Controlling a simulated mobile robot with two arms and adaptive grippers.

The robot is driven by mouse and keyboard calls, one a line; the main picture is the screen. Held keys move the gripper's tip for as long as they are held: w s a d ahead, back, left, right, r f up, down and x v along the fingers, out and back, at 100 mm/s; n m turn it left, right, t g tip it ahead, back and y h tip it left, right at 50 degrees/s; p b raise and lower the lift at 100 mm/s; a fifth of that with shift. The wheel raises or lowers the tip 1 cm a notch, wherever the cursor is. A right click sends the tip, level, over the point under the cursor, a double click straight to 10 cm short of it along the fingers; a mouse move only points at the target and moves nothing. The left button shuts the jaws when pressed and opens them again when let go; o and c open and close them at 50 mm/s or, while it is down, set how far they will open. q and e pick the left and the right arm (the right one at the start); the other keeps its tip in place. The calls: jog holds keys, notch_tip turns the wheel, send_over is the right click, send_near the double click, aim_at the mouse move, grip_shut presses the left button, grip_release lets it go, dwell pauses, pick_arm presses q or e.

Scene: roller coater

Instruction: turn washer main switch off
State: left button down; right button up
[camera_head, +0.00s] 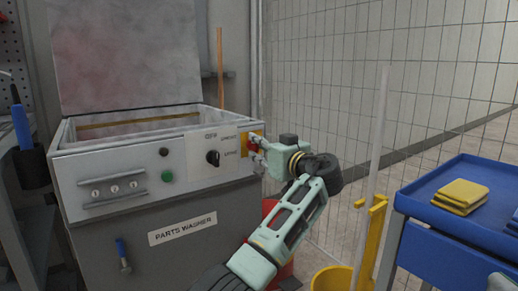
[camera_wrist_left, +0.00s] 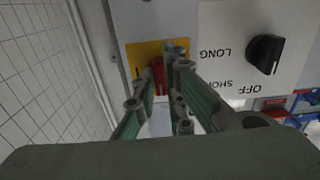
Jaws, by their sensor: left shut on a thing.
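The parts washer (camera_head: 95,165) stands at the left with its lid up. Its main switch is a red handle (camera_head: 253,146) on a yellow plate (camera_head: 259,137) at the right end of the front panel. It also shows in the left wrist view as a red handle (camera_wrist_left: 158,74) on a yellow plate (camera_wrist_left: 146,50). My left gripper (camera_head: 256,152) reaches the panel from the right, its fingers shut on the red switch. The fingers (camera_wrist_left: 166,72) partly hide the handle, so its exact angle is hard to tell. My right gripper is not in view.
A black timer knob (camera_head: 213,158) sits left of the switch, marked OFF, SHORT and LONG. A green button (camera_head: 167,177) is further left. A blue cart (camera_head: 457,215) with yellow cloths (camera_head: 460,195) and a yellow bucket (camera_head: 332,279) stand to the right. A mesh fence (camera_head: 400,80) is behind.

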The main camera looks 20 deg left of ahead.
pick_arm(q)
jog(key=shift+f, duration=0.15)
jog(key=c, duration=1.8)
grip_release()
jog(key=shift+d, duration=0.1)
jog(key=v, duration=0.7)
jog(key=shift+s+d, duration=0.15)
